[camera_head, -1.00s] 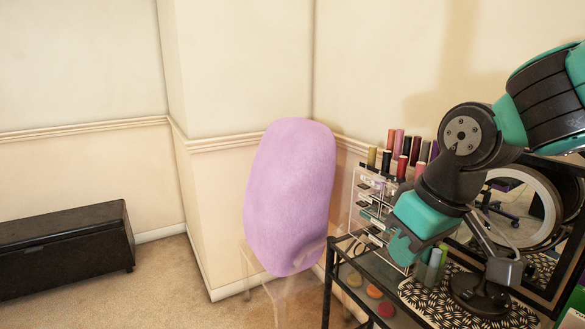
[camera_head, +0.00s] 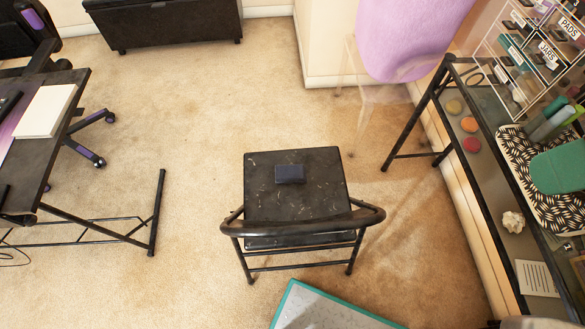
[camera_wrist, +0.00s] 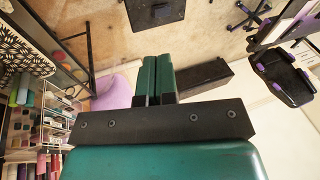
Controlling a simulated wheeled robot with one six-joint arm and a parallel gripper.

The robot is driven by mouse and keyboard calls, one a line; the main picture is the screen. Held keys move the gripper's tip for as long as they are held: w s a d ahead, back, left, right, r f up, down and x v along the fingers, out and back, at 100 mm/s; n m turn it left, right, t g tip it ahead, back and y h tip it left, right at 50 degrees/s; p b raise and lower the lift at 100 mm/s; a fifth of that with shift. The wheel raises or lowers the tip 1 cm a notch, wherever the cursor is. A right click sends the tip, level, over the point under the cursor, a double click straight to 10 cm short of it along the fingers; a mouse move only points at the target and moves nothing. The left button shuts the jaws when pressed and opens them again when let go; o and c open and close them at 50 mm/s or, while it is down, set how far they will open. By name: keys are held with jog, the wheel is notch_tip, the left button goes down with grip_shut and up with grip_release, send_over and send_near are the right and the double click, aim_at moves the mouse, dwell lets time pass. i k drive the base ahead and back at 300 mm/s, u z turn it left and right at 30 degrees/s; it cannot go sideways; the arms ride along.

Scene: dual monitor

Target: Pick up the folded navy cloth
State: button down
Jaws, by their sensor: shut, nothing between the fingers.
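The folded navy cloth (camera_head: 289,174) is a small dark rectangle lying flat on the worn black seat of a chair (camera_head: 265,203), near the middle of the head view. In the wrist view, the chair seat (camera_wrist: 140,14) shows at the top edge, with the cloth too small there to make out well. My gripper (camera_wrist: 157,60) has its two green fingers closed together, with nothing seen between them. It is well apart from the chair and the cloth.
The chair's curved backrest (camera_head: 300,222) stands on the near side of the seat. A desk (camera_head: 45,135) is at left, and a glass-shelved rack (camera_head: 505,240) with cosmetics is at right. Carpet around the chair is mostly clear.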

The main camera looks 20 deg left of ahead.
aim_at(284, 174)
jog(key=k, duration=1.25)
jog(key=u, duration=0.7)
jog(key=i, duration=0.55)
jog(key=u, duration=0.5)
jog(key=i, duration=0.7)
jog(key=z, duration=0.2)
